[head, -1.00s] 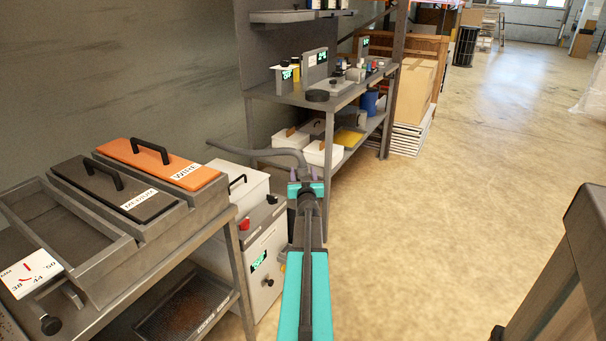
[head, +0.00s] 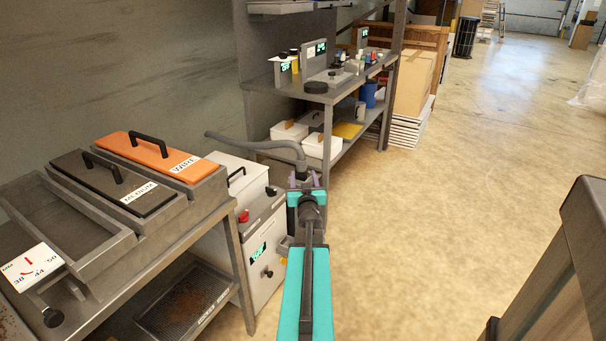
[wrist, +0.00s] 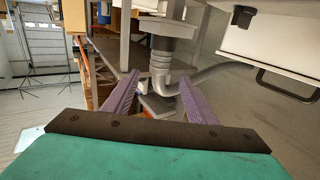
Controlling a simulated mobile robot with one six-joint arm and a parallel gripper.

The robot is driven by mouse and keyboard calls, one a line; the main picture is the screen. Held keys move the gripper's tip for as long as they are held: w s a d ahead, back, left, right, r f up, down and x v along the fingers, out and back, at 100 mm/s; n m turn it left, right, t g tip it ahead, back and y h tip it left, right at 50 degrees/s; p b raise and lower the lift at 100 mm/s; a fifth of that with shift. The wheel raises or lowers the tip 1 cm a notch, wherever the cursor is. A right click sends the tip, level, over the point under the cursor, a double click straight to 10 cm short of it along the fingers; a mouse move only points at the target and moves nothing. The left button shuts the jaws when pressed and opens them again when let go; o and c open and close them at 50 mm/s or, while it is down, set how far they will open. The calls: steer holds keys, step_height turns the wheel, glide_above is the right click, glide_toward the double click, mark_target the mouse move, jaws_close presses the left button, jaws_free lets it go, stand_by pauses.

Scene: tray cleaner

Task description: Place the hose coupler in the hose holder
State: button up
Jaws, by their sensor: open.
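A grey hose (head: 255,144) stretches from the wall side and bends down at its right end, by my gripper (head: 304,180). In the wrist view my gripper (wrist: 159,77) is open, with its two purple fingers spread. The hose (wrist: 222,70) comes in from the right there and bends beside the fingertips. A grey ribbed piece (wrist: 160,57), probably the hose coupler, stands in line with the gap, just beyond the fingertips. Whether any finger touches it is unclear. I cannot make out the hose holder for certain.
A white machine (head: 263,235) with knobs and a green display stands left of my arm. Left of it is a metal bench with an orange lid (head: 155,157) and a black lid (head: 112,185). A loaded shelf (head: 330,97) stands behind.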

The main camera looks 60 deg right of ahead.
steer(key=shift+v, duration=1.5)
steer(key=shift+s, duration=0.1)
